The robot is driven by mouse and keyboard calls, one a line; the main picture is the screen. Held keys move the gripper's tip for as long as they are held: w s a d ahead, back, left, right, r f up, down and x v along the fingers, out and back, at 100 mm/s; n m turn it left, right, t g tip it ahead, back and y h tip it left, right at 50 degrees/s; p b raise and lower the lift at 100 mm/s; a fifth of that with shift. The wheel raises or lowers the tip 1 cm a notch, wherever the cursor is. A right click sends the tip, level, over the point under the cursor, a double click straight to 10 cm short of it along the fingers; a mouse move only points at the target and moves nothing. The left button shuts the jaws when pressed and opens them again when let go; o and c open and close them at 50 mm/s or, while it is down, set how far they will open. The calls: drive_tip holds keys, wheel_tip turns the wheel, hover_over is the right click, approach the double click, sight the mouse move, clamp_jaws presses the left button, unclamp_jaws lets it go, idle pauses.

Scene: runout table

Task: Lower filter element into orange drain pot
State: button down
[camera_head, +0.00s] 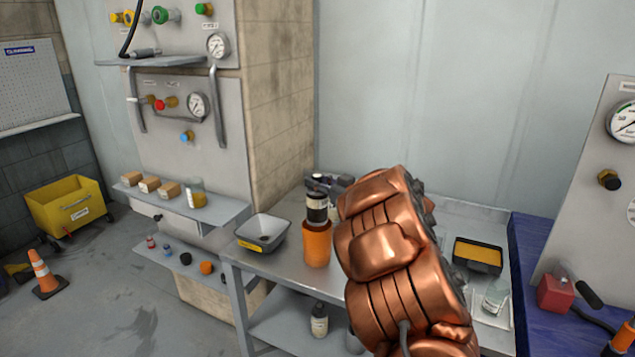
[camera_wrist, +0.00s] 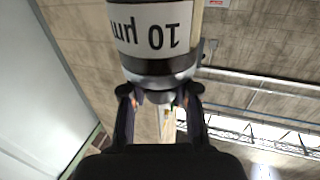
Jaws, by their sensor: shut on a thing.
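The filter element (camera_head: 317,207) is a dark cylinder with a pale label band, held upright at the mouth of the orange drain pot (camera_head: 317,246). Its lower end meets the pot's rim in the picture; I cannot tell how far inside it is. My gripper (camera_head: 320,184) is shut on the filter element's upper part, partly hidden by my copper-coloured arm. In the wrist view the filter element (camera_wrist: 152,27) shows a "10 µm" label upside down, with my gripper's fingertips (camera_wrist: 160,94) on both sides of its dark end. The pot is not visible there.
The pot stands on a grey metal table (camera_head: 290,264). A grey tray (camera_head: 263,232) with a yellow label sits left of it. A dark tray with orange content (camera_head: 478,255) lies right of my arm. A bottle (camera_head: 319,320) stands on the lower shelf.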

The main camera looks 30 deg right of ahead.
sight(325, 215)
drive_tip(key=shift+f, duration=0.1)
drive_tip(key=shift+f+b, duration=1.75)
drive_tip(key=shift+f, duration=2.9)
drive_tip(key=c, duration=0.8)
unclamp_jaws()
drive_tip(key=v, duration=1.2)
